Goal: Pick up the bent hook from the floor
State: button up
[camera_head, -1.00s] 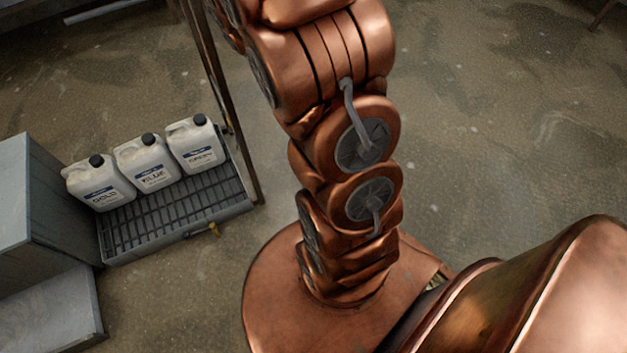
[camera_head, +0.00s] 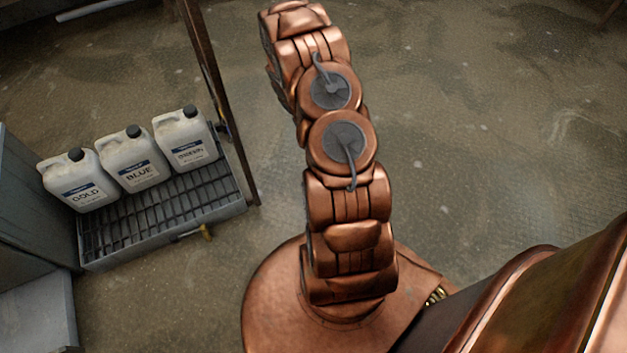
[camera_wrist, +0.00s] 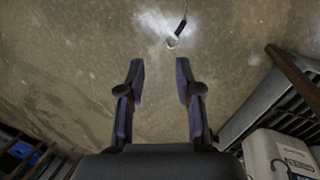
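In the wrist view, a thin hook (camera_wrist: 181,27) lies on the floor near the top edge. It has a dark shaft and a paler curved end, and its upper part is cut off by the frame. My gripper (camera_wrist: 159,70) is open and empty, with its two dark fingers spread apart. The hook is ahead of the fingertips, slightly right of the middle of the gap, and apart from them. In the head view I cannot make out the hook or my gripper; my copper arm stretches up the middle.
White jugs labelled GOLD (camera_head: 80,183), BLUE (camera_head: 138,160) and a third (camera_head: 186,140) stand on a grated tray (camera_head: 165,241) at left. A brown upright post (camera_head: 222,100) rises beside it. A grey cabinet (camera_head: 35,210) is at far left. Floor right of my arm is clear.

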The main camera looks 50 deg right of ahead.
jog(key=shift+t+y, duration=0.5)
jog(key=shift+y, duration=0.2)
jog(key=shift+s+f+b, duration=0.4)
jog(key=shift+f+b, duration=0.6)
jog(key=shift+f, duration=3.2)
jog(key=shift+s+f+b, duration=0.45)
jog(key=shift+f+b, duration=0.6)
jog(key=shift+f, duration=3.15)
jog(key=shift+s+f+b, duration=0.4)
jog(key=shift+f+b, duration=0.6)
jog(key=shift+f, duration=3.2)
jog(key=shift+w+d+f+b, duration=0.1)
jog(key=shift+f+b, duration=0.2)
jog(key=shift+f, duration=0.6)
jog(key=shift+w+d+f+b, duration=0.15)
jog(key=shift+f+b, duration=0.15)
jog(key=shift+f, duration=0.55)
jog(key=shift+w+d+f+b, duration=0.1)
jog(key=shift+f+b, duration=0.2)
jog(key=shift+f, duration=0.6)
jog(key=shift+c, duration=0.2)
grip_shut()
